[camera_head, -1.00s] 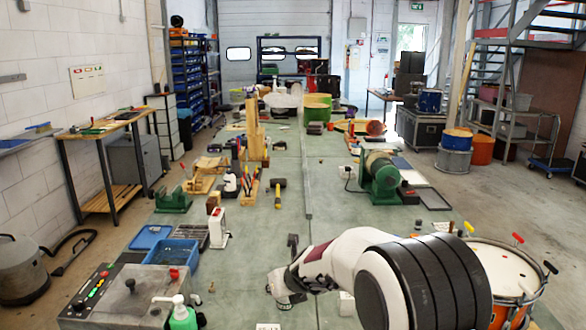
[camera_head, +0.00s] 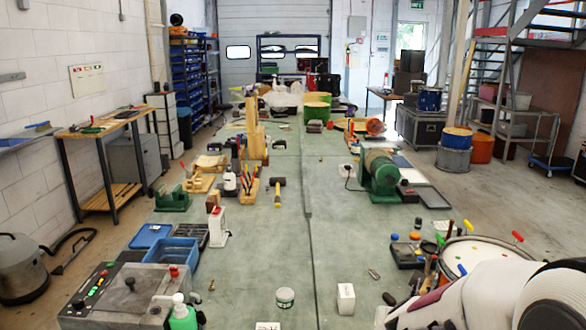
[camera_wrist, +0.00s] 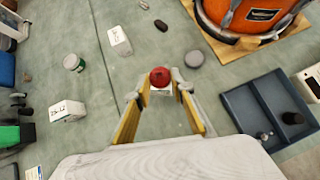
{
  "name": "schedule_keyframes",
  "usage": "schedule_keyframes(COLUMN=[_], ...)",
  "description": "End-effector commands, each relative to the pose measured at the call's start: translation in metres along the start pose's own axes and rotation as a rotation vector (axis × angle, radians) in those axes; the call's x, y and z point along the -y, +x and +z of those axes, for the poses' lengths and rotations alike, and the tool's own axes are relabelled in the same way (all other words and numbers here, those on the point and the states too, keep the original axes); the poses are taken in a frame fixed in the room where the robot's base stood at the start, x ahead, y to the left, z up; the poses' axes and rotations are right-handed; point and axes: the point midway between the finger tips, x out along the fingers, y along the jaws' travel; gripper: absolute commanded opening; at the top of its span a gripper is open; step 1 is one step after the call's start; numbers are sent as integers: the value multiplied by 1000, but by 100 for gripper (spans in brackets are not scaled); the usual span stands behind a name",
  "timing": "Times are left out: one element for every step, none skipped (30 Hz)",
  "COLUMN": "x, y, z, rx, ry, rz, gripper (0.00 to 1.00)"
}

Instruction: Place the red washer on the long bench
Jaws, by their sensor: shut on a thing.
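My gripper (camera_wrist: 160,88) shows in the wrist view, with its two yellow fingers closed in on a small round red thing, the red washer (camera_wrist: 160,76). The washer sits between the fingertips, with a pale patch just below it. The long bench (camera_head: 350,240) is the green-topped surface running away from me in the head view. Its top (camera_wrist: 105,90) also lies beneath the gripper in the wrist view. I cannot tell the washer's height above it. The fingers and washer do not show clearly in the head view.
A white box (camera_head: 345,298) and a small tub (camera_head: 285,298) stand on the near bench. An orange drum (camera_wrist: 245,18) on a board and a dark grey tray (camera_wrist: 262,112) flank the gripper on the right. Bare bench top lies between the tub and the hammer (camera_head: 277,190).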

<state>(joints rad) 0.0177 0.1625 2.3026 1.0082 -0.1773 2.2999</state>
Motion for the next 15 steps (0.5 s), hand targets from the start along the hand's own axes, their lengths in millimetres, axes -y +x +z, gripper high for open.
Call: schedule_keyframes(x=[9,13,17,20,22,24,25,26,26,26,26,26,26,26,26], y=[-4,-6,-8,-9,-10,-11,-11,-12,-12,-12,-12,-12,-12,-12,-12], z=[-4,-6,-8,-9,-10,-12,-12,-12,-13,-13,-13,-13,-13,-13,-13], rx=[0,1,2,2,2,2,2,2,2,2,2,2,2,2,2], ry=[13,20,27,31,35,38,40,42,43,43,43,43,43,43,43], rz=[-15,-23,-32,-37,-41,-45,-47,-48,-50,-50,-50,-50,-50,-50,-50], gripper=[16,16,16,16,16,16,16,16,16,16,16,16,16,16,16])
